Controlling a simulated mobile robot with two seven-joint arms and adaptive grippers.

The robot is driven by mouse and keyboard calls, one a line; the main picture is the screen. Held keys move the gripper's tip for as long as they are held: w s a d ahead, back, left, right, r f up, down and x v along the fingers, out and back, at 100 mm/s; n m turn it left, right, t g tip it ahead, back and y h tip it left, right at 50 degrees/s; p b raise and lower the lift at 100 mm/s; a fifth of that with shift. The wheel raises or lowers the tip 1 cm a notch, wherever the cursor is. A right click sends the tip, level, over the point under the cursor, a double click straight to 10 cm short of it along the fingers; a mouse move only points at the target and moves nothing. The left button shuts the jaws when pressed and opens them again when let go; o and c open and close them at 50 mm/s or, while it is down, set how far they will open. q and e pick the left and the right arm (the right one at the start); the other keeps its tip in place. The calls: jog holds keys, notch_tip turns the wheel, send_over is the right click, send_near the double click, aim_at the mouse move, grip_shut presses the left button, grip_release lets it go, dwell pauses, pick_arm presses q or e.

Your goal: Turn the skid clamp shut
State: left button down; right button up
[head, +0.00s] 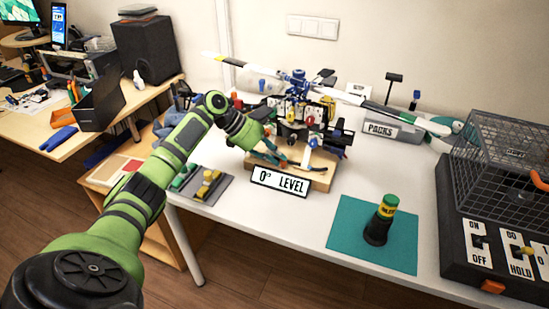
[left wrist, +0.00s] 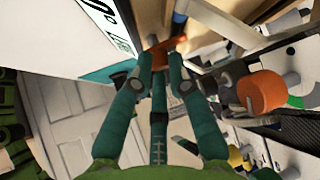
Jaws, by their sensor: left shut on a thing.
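The model helicopter (head: 300,112) stands on a wooden base (head: 318,178) on the white table, behind a "0° LEVEL" sign (head: 279,183). My left gripper (head: 285,163) reaches in from the left, low at the base's front left. In the left wrist view its fingertips (left wrist: 160,62) are closed on an orange piece (left wrist: 158,50), which looks like the skid clamp's handle. The fingers hide part of it, and I cannot tell its angle. A second orange part (left wrist: 262,91) stands apart to the right in that view. My right gripper is not in view.
A teal mat (head: 345,235) with a dark, green-and-yellow-topped holder (head: 380,220) lies right of the sign. A wire cage (head: 500,150) and a switch panel (head: 505,250) fill the right side. A grey tray (head: 213,193) sits at the left edge.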

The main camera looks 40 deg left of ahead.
pick_arm(q)
jog(key=shift+s+d+f, duration=0.15)
jog(key=shift+d+f, duration=0.1)
jog(key=shift+f, duration=0.1)
jog(key=c, duration=1.3)
grip_release()
jog(key=shift+c, duration=0.2)
jog(key=shift+o, duration=1)
jog(key=shift+w, duration=0.2)
jog(key=shift+r, duration=0.1)
jog(key=v, duration=1.2)
jog(key=shift+a, duration=0.1)
